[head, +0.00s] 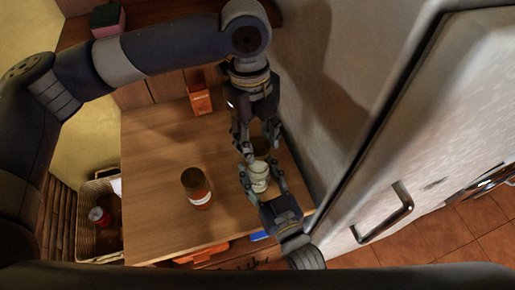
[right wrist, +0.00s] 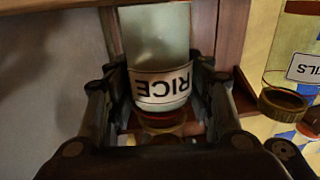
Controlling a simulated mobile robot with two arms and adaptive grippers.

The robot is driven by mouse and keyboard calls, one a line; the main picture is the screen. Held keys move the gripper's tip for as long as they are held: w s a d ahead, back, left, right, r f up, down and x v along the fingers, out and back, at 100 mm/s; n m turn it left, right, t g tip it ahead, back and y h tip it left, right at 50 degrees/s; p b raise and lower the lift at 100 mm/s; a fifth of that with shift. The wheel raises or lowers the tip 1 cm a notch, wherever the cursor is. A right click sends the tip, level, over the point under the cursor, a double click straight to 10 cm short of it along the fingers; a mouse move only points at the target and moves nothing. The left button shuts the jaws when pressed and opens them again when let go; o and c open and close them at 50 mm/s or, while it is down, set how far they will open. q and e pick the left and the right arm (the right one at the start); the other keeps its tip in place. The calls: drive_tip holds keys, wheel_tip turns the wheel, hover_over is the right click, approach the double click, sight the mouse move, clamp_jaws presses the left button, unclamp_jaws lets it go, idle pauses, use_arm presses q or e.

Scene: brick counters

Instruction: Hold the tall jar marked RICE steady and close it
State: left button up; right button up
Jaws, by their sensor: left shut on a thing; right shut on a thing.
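The tall RICE jar (head: 259,181) is pale, with a white label, and appears to stand on the wooden counter's right side. My right gripper (head: 260,174) is shut on its sides. In the right wrist view the jar (right wrist: 158,50) sits between both fingers, its RICE label upside down in the picture. My left gripper (head: 258,145) comes from above and is shut on a dark round lid (head: 262,146) at the jar's top end. I cannot tell whether the lid touches the rim.
An orange box (head: 199,99) is at the back. A pale wall and a fridge (head: 440,130) stand close on the right. A basket (head: 88,240) is at left.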

sight(258, 173)
use_arm(q)
drive_tip(key=shift+f, duration=1.05)
drive_tip(key=shift+f, duration=0.1)
drive_tip(key=shift+f, duration=0.8)
drive_tip(key=shift+f, duration=0.55)
drive_tip(key=m, duration=0.5)
drive_tip(key=shift+d+m+y, duration=0.1)
drive_tip(key=shift+m+y, duration=0.2)
drive_tip(key=m, duration=0.6)
drive_tip(key=shift+m+y, duration=0.4)
drive_tip(key=m, duration=0.8)
drive_tip(key=shift+t+y, duration=0.3)
